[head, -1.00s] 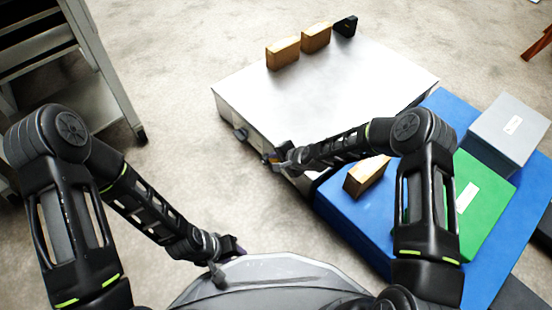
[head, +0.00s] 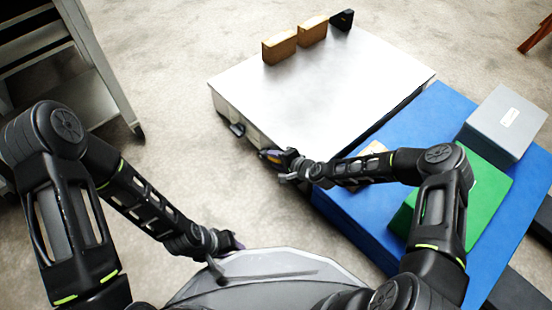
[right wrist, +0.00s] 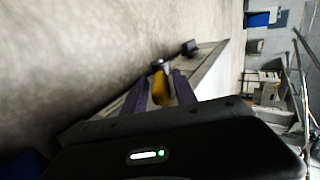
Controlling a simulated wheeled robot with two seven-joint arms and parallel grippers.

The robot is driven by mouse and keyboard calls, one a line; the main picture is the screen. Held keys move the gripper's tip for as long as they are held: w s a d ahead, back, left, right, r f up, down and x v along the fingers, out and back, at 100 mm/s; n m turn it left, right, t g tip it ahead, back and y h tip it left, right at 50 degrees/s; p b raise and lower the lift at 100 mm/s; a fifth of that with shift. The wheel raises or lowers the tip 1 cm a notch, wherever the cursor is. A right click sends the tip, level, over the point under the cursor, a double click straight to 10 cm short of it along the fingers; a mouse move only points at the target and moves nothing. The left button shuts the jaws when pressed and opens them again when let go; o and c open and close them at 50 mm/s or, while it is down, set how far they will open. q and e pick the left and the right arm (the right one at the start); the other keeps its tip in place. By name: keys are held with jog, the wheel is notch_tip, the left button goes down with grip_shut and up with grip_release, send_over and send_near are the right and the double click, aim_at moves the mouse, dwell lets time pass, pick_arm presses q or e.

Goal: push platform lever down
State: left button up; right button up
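The metal-topped platform (head: 320,85) stands low on the floor in the head view. A small black lever-like part (head: 237,129) sticks out of its left-facing side; a dark part, probably the same one, shows in the right wrist view (right wrist: 189,47). My right gripper (head: 268,155) is beside that side, near the platform's front corner. In the right wrist view its purple fingers (right wrist: 159,88) are apart, with a yellow-orange piece (right wrist: 160,87) between them and gaps visible; I cannot tell what that piece belongs to. My left gripper (head: 235,243) is low by my base, its fingers mostly hidden.
Two wooden blocks (head: 280,47) and a black block (head: 342,20) stand along the platform's far edge. A blue slab (head: 350,215) on the right bears a green box (head: 485,195) and a grey box (head: 503,122). A shelf rack (head: 95,95) stands left; floor between is clear.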

jog(key=shift+o, duration=0.6)
jog(key=shift+r, duration=0.1)
jog(key=shift+s+d+r, duration=0.1)
jog(key=shift+d, duration=0.05)
jog(key=p+v, duration=0.3)
jog(key=v, duration=0.4)
jog(key=shift+p, duration=0.3)
jog(key=shift+s+d, duration=0.1)
jog(key=shift+s, duration=0.05)
